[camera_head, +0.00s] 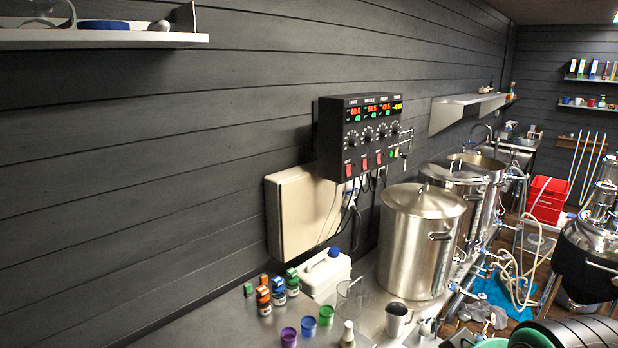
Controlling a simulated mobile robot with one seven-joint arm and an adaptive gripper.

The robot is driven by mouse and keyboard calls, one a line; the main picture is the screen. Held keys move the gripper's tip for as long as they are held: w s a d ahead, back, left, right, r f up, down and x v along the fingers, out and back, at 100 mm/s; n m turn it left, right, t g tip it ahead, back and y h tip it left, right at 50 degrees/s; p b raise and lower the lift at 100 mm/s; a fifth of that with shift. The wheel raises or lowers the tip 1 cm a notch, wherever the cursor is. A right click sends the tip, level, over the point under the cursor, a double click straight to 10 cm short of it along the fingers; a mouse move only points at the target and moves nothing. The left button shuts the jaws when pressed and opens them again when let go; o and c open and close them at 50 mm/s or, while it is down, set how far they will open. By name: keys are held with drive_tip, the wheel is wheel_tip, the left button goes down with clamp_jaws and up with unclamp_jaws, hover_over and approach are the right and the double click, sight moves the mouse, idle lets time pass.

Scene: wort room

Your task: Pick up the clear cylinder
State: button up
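A clear, see-through cylinder (349,297) stands on the steel counter (215,325), in front of the wall and just left of a steel jug (397,319). Its outline is faint, and the counter shows through it. A green cup (326,316) stands close to its left, and a small bottle with a pale top (348,335) is in front of it. My gripper is not in view.
A white canister (325,274) with a blue cap stands behind the cylinder. Orange, green and blue-capped small containers (278,291) and a purple cup (289,338) are left. A large steel kettle (416,240) rises right. The control box (360,137) hangs above.

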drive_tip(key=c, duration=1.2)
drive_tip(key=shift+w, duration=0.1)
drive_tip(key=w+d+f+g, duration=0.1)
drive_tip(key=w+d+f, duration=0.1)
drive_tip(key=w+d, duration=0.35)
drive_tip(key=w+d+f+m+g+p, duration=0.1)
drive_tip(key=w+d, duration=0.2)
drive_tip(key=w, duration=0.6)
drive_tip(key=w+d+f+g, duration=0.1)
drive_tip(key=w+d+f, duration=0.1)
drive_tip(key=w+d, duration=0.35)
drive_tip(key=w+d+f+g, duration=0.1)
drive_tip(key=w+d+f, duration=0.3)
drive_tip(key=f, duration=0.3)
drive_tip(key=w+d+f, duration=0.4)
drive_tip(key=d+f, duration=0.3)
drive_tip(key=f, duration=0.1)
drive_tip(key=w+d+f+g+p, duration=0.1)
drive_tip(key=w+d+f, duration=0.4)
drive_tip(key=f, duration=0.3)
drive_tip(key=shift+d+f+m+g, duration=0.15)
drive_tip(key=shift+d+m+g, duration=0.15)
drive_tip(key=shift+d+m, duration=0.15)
